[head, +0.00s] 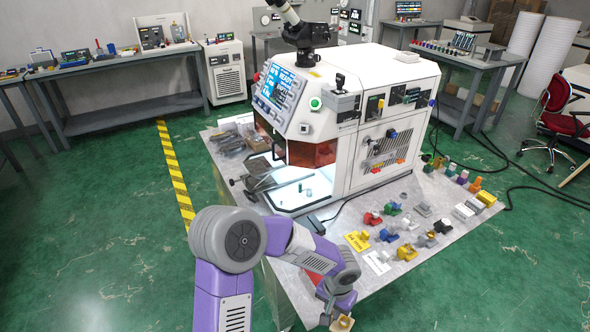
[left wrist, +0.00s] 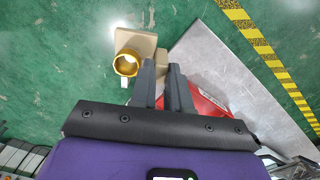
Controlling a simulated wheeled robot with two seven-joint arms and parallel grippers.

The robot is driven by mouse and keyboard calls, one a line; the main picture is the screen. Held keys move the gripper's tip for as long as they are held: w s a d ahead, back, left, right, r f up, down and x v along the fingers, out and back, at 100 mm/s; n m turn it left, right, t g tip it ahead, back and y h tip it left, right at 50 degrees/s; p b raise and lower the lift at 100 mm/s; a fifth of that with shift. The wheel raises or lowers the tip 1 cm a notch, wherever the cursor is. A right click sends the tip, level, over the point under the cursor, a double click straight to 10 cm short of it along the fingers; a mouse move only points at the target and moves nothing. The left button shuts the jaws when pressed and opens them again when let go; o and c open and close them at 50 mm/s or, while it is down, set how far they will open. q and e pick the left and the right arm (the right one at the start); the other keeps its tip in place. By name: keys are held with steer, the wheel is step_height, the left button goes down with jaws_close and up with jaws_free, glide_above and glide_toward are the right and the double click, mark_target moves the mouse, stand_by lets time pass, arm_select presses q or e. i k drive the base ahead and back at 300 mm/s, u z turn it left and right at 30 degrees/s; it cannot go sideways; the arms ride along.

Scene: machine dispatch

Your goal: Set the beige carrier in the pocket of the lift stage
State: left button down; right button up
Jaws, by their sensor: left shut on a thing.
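My left gripper (head: 338,307) is low at the near edge of the metal table in the head view. It is shut on the beige carrier (head: 342,323), which shows only partly at the bottom edge of that view. In the left wrist view the gripper's dark fingers (left wrist: 161,66) close on a tab of the beige carrier (left wrist: 139,42). A yellow ring-shaped part (left wrist: 126,64) sits on the carrier. The white machine (head: 390,150) has an open, lit chamber (head: 292,188) at its front. I cannot make out the lift stage's pocket for certain. My right gripper is not in view.
The metal table (head: 425,262) holds several small coloured parts to the machine's right. A red object (left wrist: 207,106) lies under the gripper by the table edge. Green floor is clear to the left, with a yellow-black floor strip (head: 174,175). A red chair (head: 565,115) stands at right.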

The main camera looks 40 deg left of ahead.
mark_target(256, 167)
steer(key=z, duration=2.1)
steer(key=k, duration=1.3)
steer(key=u, duration=2.1)
